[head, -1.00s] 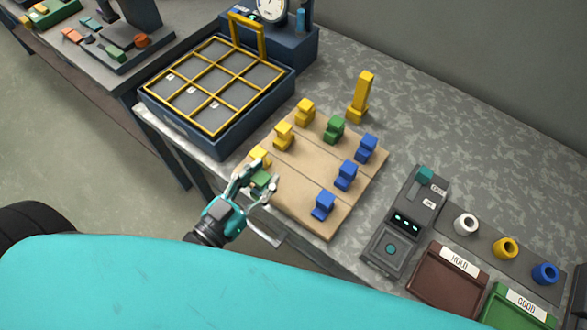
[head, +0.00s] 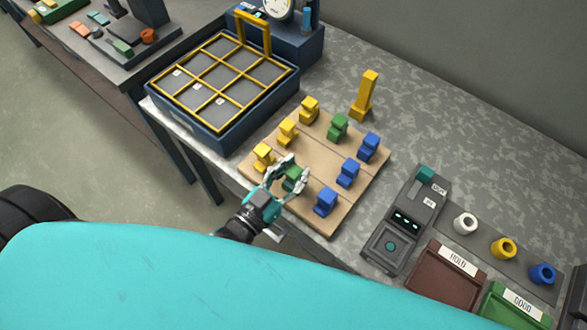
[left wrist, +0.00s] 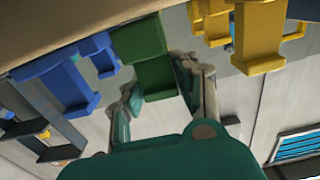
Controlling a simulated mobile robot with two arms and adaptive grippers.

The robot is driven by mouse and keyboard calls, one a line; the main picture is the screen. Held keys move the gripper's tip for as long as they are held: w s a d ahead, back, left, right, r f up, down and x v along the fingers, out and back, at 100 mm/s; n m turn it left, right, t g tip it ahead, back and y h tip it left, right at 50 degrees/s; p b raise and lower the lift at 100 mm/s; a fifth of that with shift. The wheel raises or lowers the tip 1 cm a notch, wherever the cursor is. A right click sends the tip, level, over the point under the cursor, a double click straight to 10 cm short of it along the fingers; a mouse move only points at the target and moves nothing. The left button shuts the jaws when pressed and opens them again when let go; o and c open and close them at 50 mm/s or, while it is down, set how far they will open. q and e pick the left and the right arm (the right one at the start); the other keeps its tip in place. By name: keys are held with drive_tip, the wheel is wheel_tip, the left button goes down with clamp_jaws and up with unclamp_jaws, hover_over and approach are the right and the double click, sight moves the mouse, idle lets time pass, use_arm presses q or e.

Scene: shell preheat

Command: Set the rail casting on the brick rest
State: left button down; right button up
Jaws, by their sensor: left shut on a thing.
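My left gripper (head: 279,179) is shut on a green casting (head: 292,180). The gripper holds it over the front part of the tan brick rest (head: 314,222), between a yellow casting (head: 264,157) and a blue casting (head: 324,203). In the left wrist view the green casting (left wrist: 156,80) sits between the two fingers, close to the tan surface (left wrist: 60,22); I cannot tell whether it touches. Another green casting (head: 338,128) stands at the back of the rest. Which one is the rail casting is not labelled. My right gripper is not in view.
Several yellow and blue castings stand close around on the rest. A yellow post (head: 365,96) stands behind it. A yellow-gridded box (head: 222,90) is at left; a dark control unit (head: 404,222) and a HOLD tray (head: 447,280) are at right.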

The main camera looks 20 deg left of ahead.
use_arm(q)
drive_tip(key=c, duration=1)
unclamp_jaws()
drive_tip(key=shift+f, duration=0.1)
drive_tip(key=b+v, duration=0.1)
drive_tip(key=v, duration=1.1)
drive_tip(key=shift+b, duration=0.4)
